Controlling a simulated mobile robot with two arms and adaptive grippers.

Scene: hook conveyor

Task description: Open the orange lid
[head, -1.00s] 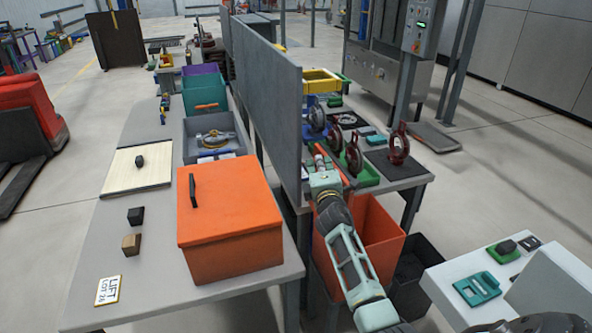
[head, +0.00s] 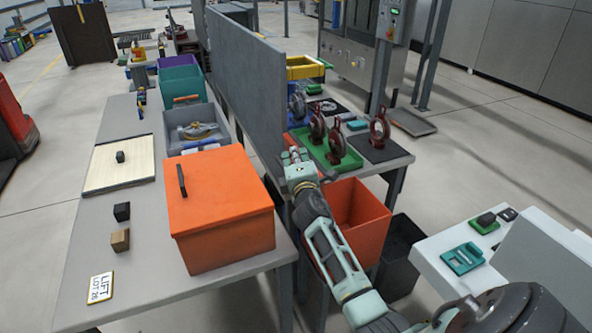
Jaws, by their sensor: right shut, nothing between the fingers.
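The orange lid (head: 222,187) lies flat on the orange box (head: 232,244) on the left table. A dark bar handle (head: 182,180) stands near the lid's left edge. My right gripper (head: 290,155) is at the end of the arm coming in from the lower right. It is beyond the grey divider's near end, to the right of the lid and apart from it. It is shut and looks empty; its fingertips are small in the view. My left gripper does not show.
A tall grey divider (head: 243,80) stands between the two tables. A grey bin (head: 193,127) sits behind the orange box. A pale board (head: 120,163), two small blocks and a LIFT sign (head: 100,287) lie on the left. An open orange bin (head: 357,214) stands under my right arm.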

